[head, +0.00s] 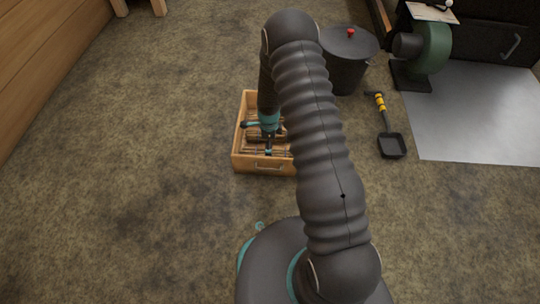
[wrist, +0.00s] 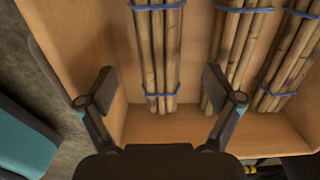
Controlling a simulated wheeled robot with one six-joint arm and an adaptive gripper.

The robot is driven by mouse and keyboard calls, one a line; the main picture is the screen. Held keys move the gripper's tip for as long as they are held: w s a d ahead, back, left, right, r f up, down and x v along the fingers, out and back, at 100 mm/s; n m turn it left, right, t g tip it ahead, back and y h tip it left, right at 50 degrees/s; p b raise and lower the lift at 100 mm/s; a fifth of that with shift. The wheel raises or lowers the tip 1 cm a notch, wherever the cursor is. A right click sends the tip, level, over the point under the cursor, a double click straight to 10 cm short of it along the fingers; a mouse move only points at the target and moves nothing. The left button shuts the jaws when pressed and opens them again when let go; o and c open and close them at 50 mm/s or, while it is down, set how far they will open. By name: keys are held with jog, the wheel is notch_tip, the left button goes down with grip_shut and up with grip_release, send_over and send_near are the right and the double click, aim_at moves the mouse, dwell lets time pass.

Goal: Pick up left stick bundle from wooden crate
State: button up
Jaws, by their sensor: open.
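The wooden crate (head: 263,165) stands on the floor, partly hidden behind my arm in the head view; its pale inside and rim also show in the wrist view (wrist: 148,128). In the wrist view, the left stick bundle (wrist: 158,52), tied with blue bands, lies lengthwise in it. A middle bundle (wrist: 238,35) and a right bundle (wrist: 296,58) lie beside it. My gripper (wrist: 158,88) is open over the crate, one finger on each side of the left bundle. The right finger overlaps the middle bundle in the picture; whether they touch I cannot tell.
A dark lidded bucket (head: 346,72) stands behind and right of the crate. A small shovel (head: 391,145) lies to the right, near a metal floor sheet (head: 470,115) and a green blower (head: 432,48). The floor left of the crate is clear.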

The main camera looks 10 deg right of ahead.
jog(key=shift+s+d+f+b, duration=0.15)
jog(key=shift+f+b, duration=0.1)
jog(key=shift+f, duration=1.1)
jog(key=shift+w+d+f+b, duration=0.1)
jog(key=shift+d+f+b, duration=0.1)
jog(key=shift+f, duration=1.1)
jog(key=c, duration=1.4)
